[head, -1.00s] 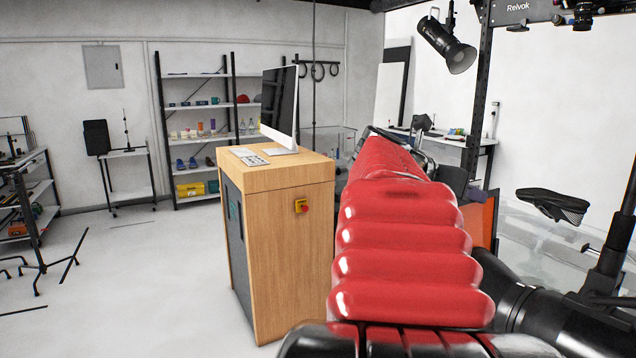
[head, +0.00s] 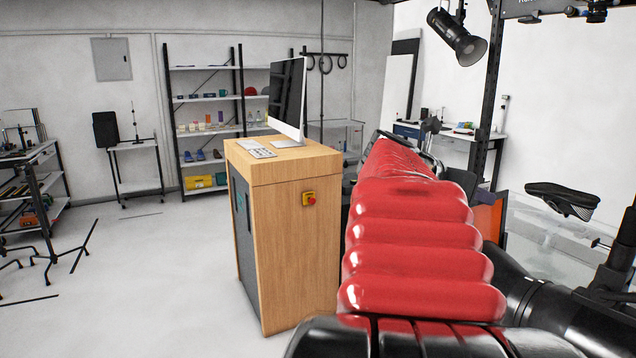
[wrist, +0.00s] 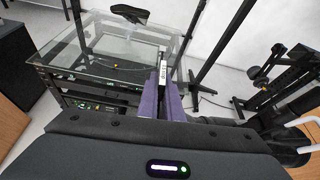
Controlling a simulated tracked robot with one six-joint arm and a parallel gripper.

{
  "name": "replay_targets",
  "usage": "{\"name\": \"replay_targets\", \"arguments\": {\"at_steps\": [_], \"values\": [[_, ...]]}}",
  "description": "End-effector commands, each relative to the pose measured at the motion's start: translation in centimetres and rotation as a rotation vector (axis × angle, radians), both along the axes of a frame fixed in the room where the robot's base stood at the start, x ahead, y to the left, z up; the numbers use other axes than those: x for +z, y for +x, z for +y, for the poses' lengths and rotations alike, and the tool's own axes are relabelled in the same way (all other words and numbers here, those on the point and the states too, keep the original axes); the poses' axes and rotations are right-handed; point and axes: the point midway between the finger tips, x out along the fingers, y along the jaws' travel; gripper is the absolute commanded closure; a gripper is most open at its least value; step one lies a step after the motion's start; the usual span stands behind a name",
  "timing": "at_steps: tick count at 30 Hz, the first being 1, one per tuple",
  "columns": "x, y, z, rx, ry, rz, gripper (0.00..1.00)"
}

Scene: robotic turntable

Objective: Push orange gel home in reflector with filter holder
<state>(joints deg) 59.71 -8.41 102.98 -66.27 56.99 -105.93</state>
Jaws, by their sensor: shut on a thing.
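My gripper (wrist: 164,98) shows in the wrist view, its two purple fingers close together below the glass turntable (wrist: 105,48). It is shut on a narrow dark piece with a white label (wrist: 163,66), which I cannot name for sure. In the head view my red-sleeved arm hides most of the gripper. An orange panel (head: 489,218) shows beside the arm there; I cannot tell whether it is the orange gel.
A black shoe (head: 563,198) sits on the turntable. It also shows in the wrist view (wrist: 130,13). A wooden cabinet (head: 290,230) with a computer stands left of my arm. A lamp (head: 457,38) hangs above. Black stand parts (wrist: 285,75) are at right. The floor at left is mostly clear.

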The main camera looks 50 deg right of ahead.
Motion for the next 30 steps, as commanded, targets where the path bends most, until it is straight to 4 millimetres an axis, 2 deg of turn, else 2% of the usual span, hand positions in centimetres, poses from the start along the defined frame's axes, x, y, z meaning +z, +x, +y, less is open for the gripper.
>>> {"name": "replay_targets", "arguments": {"at_steps": [30], "values": [[-1.8,-0.2,0.1,0.0,0.0,0.001,1.0]]}}
